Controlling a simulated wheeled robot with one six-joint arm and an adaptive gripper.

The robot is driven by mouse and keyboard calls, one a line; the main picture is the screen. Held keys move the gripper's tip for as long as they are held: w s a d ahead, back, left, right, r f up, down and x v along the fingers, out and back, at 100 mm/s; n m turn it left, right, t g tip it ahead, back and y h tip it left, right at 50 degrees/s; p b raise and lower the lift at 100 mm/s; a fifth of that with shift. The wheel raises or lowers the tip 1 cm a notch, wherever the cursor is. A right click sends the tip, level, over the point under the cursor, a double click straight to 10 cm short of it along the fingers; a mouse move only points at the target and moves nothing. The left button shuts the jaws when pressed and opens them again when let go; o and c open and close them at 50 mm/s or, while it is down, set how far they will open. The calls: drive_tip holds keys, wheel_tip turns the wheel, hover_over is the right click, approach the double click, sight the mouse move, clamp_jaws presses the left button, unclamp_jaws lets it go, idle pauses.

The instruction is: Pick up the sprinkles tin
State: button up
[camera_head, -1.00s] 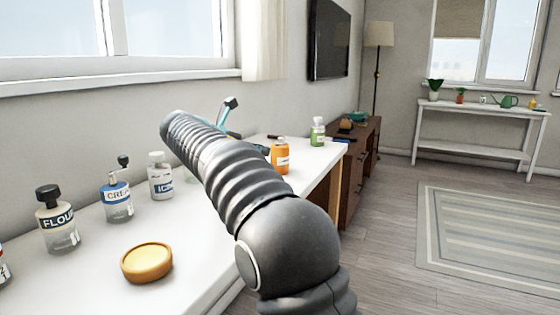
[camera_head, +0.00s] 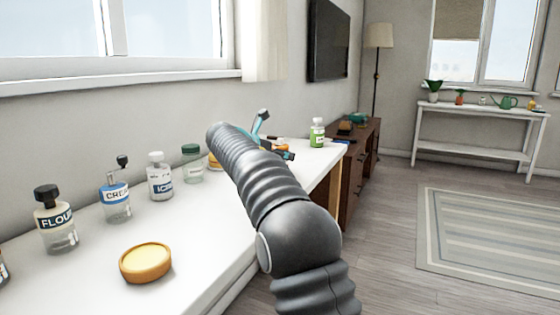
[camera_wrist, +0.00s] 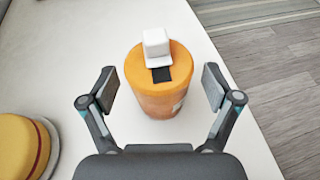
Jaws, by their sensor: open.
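In the wrist view an orange tin (camera_wrist: 150,98), which I take for the sprinkles tin, stands upright on the white counter. It has a white block-shaped piece and a dark strip on top, and only an edge of its pale label shows. My gripper (camera_wrist: 158,88) is open, with one finger on each side of the tin and a gap on both sides. In the head view my arm hides most or all of the tin, and teal parts of my gripper (camera_head: 270,148) show past the arm.
The white counter (camera_head: 200,225) also holds a flour jar (camera_head: 58,222), several other jars, a round yellow-topped dish (camera_head: 146,262) and a green bottle (camera_head: 317,132). A yellow round item (camera_wrist: 22,145) lies left of my gripper. The counter's edge is close on the right.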

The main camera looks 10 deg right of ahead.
drive_tip(key=shift+w+d+f, duration=0.15)
drive_tip(key=shift+w+d, duration=0.05)
drive_tip(key=shift+d, duration=0.1)
drive_tip(key=c, duration=1.3)
drive_tip(key=shift+c, duration=0.2)
